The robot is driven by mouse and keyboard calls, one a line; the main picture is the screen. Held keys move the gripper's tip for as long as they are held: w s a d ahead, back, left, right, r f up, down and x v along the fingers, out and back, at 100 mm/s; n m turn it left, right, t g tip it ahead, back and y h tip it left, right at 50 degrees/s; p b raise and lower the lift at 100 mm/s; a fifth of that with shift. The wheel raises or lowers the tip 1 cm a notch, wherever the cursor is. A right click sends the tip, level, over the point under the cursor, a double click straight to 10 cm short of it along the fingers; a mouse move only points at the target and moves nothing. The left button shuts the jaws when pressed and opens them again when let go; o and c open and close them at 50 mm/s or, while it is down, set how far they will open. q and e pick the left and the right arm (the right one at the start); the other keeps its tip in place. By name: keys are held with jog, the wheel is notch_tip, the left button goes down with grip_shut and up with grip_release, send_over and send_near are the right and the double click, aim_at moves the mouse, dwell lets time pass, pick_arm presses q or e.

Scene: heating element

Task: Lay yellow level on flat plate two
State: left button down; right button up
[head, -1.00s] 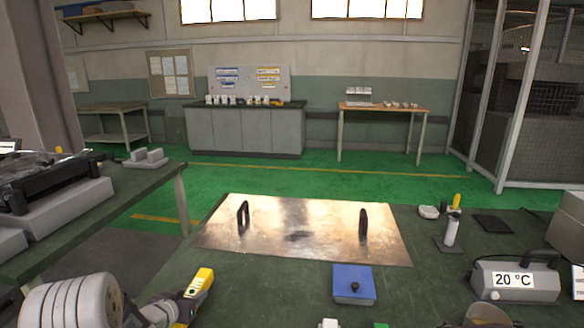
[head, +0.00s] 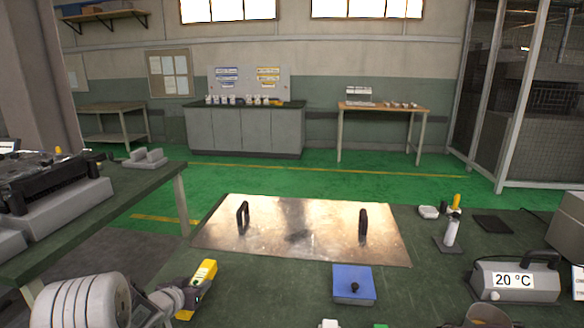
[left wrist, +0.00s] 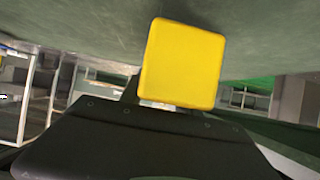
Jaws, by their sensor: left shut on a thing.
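The yellow level (head: 204,273) is in my left gripper (head: 192,291), at the lower left of the head view. The gripper is shut on it and holds it left of the blue block and in front of the metal plate. In the left wrist view the level (left wrist: 183,64) shows its yellow end close to the camera, with the dark gripper body below it. A flat shiny metal plate (head: 300,243) with two black handles lies on the green table; no number on it can be read. My right gripper does not show.
A blue block (head: 353,283) with a black knob stands in front of the plate. A grey device reading 20 °C (head: 514,281), a yellow-topped bottle (head: 451,229) and a dark pad (head: 492,224) are at the right. The plate's middle is clear between its handles (head: 243,217).

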aim_at(197, 282)
pick_arm(q)
notch_tip(197, 282, up, 7)
jog(key=p, duration=0.3)
jog(key=shift+s+r, duration=0.1)
jog(key=shift+r, duration=0.1)
jog(key=shift+f, duration=0.1)
